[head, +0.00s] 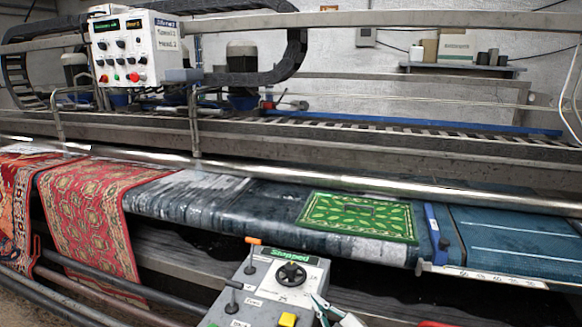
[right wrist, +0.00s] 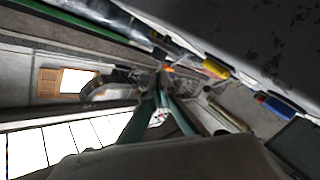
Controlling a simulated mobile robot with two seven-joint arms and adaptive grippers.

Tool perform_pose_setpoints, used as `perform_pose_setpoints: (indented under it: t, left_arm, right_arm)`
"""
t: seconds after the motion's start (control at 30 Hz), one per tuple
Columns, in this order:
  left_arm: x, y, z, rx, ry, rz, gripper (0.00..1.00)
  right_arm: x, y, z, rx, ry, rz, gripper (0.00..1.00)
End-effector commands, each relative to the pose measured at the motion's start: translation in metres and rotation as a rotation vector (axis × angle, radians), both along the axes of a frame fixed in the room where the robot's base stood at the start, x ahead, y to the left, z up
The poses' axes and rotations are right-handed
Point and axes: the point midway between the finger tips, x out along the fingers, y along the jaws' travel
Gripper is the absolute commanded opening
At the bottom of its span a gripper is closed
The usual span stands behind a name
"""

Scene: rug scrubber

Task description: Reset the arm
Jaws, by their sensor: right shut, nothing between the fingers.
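My right gripper (head: 318,302) is low in the head view, beside the right edge of a grey control box. Its narrow fingers are shut and empty, pointing up and to the left. The right wrist view shows the fingers (right wrist: 160,98) meeting at their tips, with nothing held. Whether the fingers touch the box is hard to tell. My left gripper is not in view.
The control box (head: 262,284) has an orange-tipped lever (head: 253,241), a black knob (head: 291,274), a yellow button (head: 288,319) and a green "Stopped" display. Behind it, a green rug (head: 358,216) and red rugs (head: 88,215) lie on the scrubbing machine beneath a metal roller (head: 300,178).

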Motion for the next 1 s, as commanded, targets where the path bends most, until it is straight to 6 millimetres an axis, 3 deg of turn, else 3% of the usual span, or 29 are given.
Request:
perform_pose_setpoints:
  t: [0.17, 0.4, 0.5, 0.7, 1.0]
  left_arm:
    - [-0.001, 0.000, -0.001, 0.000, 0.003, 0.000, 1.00]
    - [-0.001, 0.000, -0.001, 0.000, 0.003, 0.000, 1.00]
    - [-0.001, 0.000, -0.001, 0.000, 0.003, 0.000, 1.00]
    - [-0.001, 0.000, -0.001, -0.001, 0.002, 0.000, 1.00]
    - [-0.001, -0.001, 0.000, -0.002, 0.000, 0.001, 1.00]
  right_arm:
    - [-0.059, -0.067, -0.023, -0.034, 0.158, -0.252, 0.00]
    - [-0.167, -0.176, -0.049, -0.162, 0.421, -0.531, 0.00]
    - [-0.204, -0.207, -0.053, -0.216, 0.502, -0.597, 0.00]
    - [-0.258, -0.246, -0.053, -0.292, 0.612, -0.676, 0.00]
    - [-0.323, -0.287, -0.047, -0.388, 0.734, -0.749, 0.00]
